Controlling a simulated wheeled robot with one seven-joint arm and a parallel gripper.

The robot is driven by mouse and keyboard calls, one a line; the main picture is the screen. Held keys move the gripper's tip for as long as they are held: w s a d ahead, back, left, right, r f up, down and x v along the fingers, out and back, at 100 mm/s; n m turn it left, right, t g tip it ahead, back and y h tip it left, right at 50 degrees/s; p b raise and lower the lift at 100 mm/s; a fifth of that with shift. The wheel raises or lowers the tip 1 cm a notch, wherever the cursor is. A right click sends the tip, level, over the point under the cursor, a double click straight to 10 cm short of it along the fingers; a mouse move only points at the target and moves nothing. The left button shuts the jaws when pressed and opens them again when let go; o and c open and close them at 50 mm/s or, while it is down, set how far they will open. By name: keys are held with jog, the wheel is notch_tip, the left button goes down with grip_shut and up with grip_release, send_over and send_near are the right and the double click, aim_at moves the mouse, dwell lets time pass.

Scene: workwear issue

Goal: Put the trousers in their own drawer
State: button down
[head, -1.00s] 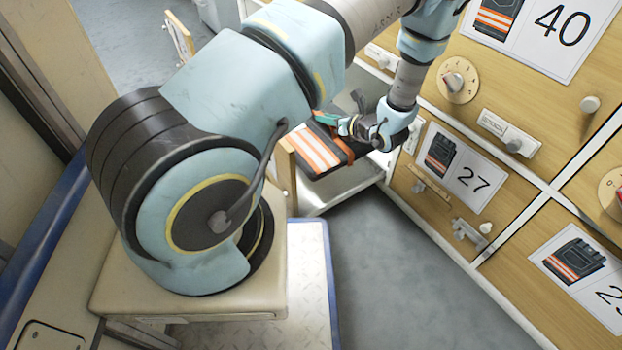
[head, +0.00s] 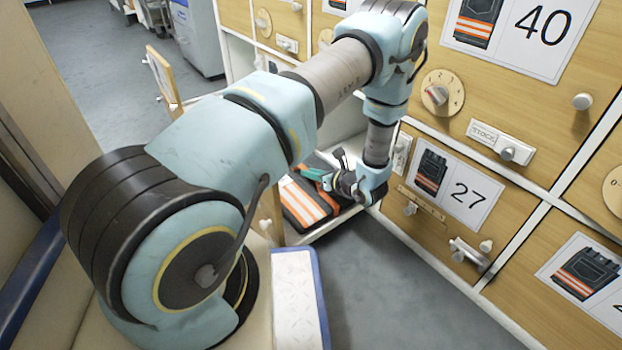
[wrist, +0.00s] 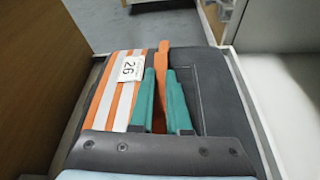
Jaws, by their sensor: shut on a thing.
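The trousers (head: 303,204) are a folded dark bundle with orange and white stripes. In the wrist view the trousers (wrist: 205,90) carry a white tag reading 26 and an orange strap. My gripper (head: 322,178) has green fingers, which also show in the wrist view (wrist: 161,100), shut around the orange strap. The trousers are within the outline of an open drawer (head: 325,229), between its wooden front and white side walls. I cannot tell whether they rest on its floor. The drawer's own label is hidden.
Closed wooden drawers on the right bear picture cards, including 40 (head: 519,32) and 27 (head: 455,188), with knobs and latches sticking out. Another wooden panel (head: 161,77) stands out at the upper left. Grey floor (head: 400,285) is clear in front of the cabinet.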

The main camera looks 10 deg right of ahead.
jog(key=shift+f, duration=0.15)
jog(key=c, duration=1.3)
grip_release()
jog(key=shift+f, duration=0.15)
jog(key=shift+c, duration=0.2)
jog(key=o, duration=0.5)
jog(key=shift+c, duration=0.2)
jog(key=shift+r, duration=0.3)
jog(key=p+v, duration=0.4)
jog(key=v, duration=0.6)
jog(key=shift+s+d+r, duration=0.15)
jog(key=shift+s, duration=0.05)
jog(key=shift+s+d+r, duration=0.15)
jog(key=shift+s+d, duration=0.25)
jog(key=shift+s, duration=0.15)
